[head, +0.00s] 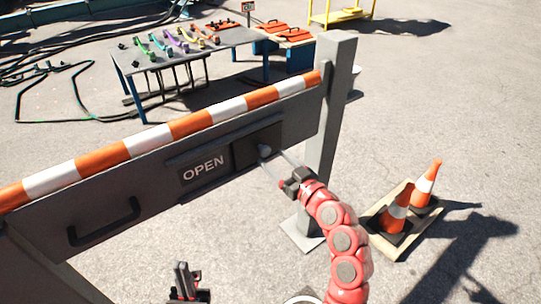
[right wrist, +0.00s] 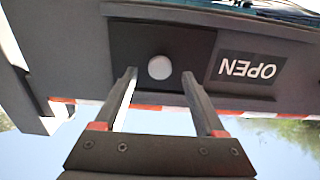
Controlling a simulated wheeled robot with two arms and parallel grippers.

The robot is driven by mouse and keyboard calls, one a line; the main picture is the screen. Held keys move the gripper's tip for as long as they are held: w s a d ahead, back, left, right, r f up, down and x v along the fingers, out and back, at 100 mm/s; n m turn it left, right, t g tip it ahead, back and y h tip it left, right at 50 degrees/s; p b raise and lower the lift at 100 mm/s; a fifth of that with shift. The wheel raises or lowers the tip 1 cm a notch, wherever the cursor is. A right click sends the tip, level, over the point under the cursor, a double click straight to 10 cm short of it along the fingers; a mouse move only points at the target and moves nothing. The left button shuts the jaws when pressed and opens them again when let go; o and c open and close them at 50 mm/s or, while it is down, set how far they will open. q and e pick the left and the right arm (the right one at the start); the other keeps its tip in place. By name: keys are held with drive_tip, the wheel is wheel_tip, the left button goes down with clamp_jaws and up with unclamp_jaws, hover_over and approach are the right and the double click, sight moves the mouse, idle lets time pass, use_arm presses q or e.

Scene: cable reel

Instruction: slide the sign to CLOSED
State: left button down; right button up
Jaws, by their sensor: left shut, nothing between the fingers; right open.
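The sign is set in a grey barrier board (head: 110,195). It shows the white word OPEN (head: 203,168), which appears upside down in the right wrist view (right wrist: 247,70). A dark plate (head: 245,155) with a pale round knob (head: 264,151) sits to the right of the word. No word CLOSED shows. My right gripper (head: 272,161) is open at the knob. In the right wrist view its fingertips (right wrist: 158,74) lie on either side of the knob (right wrist: 160,67); I cannot tell if they touch it. My left gripper (head: 183,270) is shut and empty, low in front of the board.
An orange and white striped bar (head: 170,133) tops the board. A grey post (head: 328,110) stands at its right end and a black handle (head: 105,222) at its left. Traffic cones (head: 395,212) stand on a pallet at right. A table (head: 195,47) with coloured items stands behind.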

sight(262, 149)
drive_tip(key=shift+x, duration=1.2)
clamp_jaws()
idle(0.6)
